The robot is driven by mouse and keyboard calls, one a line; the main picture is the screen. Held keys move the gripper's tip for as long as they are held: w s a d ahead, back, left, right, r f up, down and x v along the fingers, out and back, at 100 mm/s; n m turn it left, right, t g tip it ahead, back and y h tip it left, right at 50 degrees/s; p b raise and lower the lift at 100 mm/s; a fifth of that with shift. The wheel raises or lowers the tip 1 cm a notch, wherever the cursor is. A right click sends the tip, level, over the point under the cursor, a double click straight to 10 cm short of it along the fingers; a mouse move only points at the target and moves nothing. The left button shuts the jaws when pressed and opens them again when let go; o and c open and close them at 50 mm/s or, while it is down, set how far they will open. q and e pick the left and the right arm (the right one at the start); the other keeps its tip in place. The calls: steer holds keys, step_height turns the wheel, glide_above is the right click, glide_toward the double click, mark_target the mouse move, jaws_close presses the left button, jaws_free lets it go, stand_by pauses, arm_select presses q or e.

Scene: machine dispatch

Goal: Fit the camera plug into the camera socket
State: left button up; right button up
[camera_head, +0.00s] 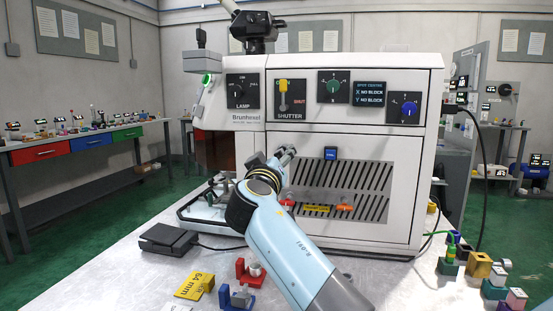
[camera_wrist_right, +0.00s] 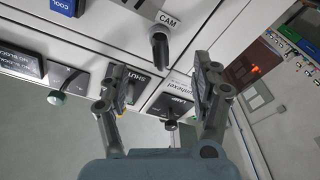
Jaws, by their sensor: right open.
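My right gripper (camera_head: 284,156) is in front of the white machine's front face, left of the blue COOL button. In the right wrist view it (camera_wrist_right: 160,82) is open, with nothing between its fingers. A dark rounded piece (camera_wrist_right: 160,47) juts out beside a white CAM label (camera_wrist_right: 168,19), beyond the fingertips and apart from them. I cannot tell whether this piece is the camera plug, the camera socket or both together. In the head view my arm and gripper hide this spot. My left gripper is not in view.
The machine (camera_head: 345,75) has LAMP and SHUTTER controls above my gripper. A black pedal (camera_head: 168,239), a yellow 64 mm block (camera_head: 195,284) and red and blue holders stand on the bench left of my arm. Several coloured blocks and a black cable (camera_head: 483,190) are at right.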

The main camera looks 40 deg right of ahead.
steer(key=shift+v, duration=0.95)
steer(key=shift+r, duration=0.1)
